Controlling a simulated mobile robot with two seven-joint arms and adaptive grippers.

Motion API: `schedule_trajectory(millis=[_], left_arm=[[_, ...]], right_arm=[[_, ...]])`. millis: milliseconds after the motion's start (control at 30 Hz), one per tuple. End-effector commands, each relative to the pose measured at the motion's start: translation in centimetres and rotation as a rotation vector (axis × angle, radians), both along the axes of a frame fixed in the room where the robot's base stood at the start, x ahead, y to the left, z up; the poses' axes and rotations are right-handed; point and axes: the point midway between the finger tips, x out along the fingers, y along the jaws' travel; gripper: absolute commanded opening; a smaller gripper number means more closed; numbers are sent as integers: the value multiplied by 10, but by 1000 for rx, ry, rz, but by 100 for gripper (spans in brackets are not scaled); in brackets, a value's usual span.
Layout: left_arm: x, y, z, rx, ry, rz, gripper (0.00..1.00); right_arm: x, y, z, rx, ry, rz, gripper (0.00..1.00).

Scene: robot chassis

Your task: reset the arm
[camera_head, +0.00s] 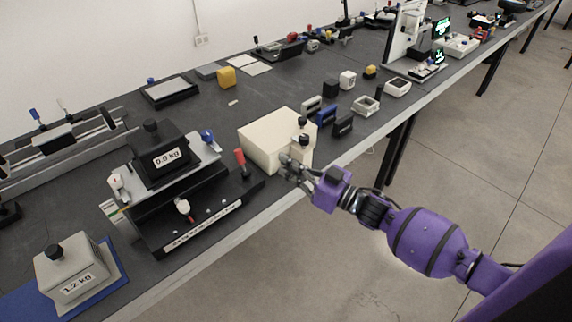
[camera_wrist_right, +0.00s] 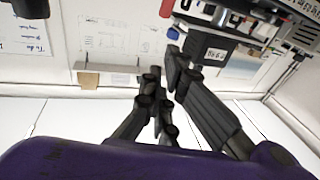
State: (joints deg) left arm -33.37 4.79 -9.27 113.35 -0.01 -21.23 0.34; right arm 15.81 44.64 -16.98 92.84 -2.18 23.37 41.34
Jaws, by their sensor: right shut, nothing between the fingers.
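My purple right arm comes in from the lower right in the head view. Its right gripper (camera_head: 287,165) is at the table's front edge, in front of the cream box (camera_head: 269,137). The gripper is shut and empty. In the right wrist view the dark fingers of the right gripper (camera_wrist_right: 165,72) show close up, with nothing held between them. I cannot tell from the head view whether the fingers touch the box. My left gripper is not in view.
The dark table (camera_head: 225,110) holds a black device with a 0.0 kg label (camera_head: 167,158), a red-handled lever (camera_head: 240,158) and a 1.2 kg weight (camera_head: 72,275). Small black, white and blue blocks stand right of the box. The floor (camera_head: 470,190) beside the table is clear.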

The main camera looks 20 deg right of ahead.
Motion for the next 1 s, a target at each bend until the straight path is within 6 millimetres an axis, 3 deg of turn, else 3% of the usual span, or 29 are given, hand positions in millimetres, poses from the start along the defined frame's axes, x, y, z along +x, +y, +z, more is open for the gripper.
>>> schedule_trajectory(millis=[333,500,567,767,867,1000], left_arm=[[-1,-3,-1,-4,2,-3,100],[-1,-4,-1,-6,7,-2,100],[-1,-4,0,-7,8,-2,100],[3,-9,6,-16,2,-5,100],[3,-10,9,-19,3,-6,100],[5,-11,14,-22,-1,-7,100]], right_arm=[[1,-1,-2,-25,-8,-9,0],[12,-6,-16,-189,-15,-106,0],[2,-4,-36,-242,21,-159,0],[-71,1,-114,-353,227,-294,0],[-124,6,-151,-382,362,-344,0],[-216,14,-195,-382,580,-415,0]])
